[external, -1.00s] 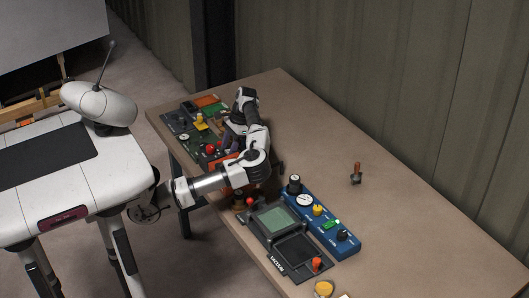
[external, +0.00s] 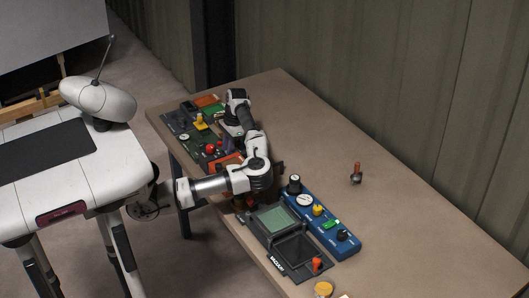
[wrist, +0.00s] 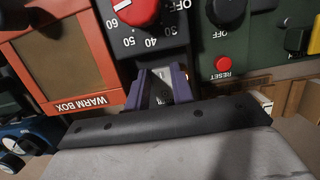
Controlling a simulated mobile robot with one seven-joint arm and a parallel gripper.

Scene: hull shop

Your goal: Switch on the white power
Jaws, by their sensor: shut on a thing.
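In the wrist view my gripper (wrist: 161,78) has its two purple fingers close together at the lower edge of a dark grey panel (wrist: 160,50). They are shut on a small pale piece (wrist: 160,72) below the dial numbers, probably the white power switch; the fingers cover most of it, and I cannot tell whether it is on or off. A red knob (wrist: 136,8) with numbers around it sits just above.
A green panel (wrist: 238,45) with a red reset button (wrist: 222,63) is right. Blue panel (external: 330,225) and dark tray unit (external: 290,245) stand nearer. The table's right side is mostly clear.

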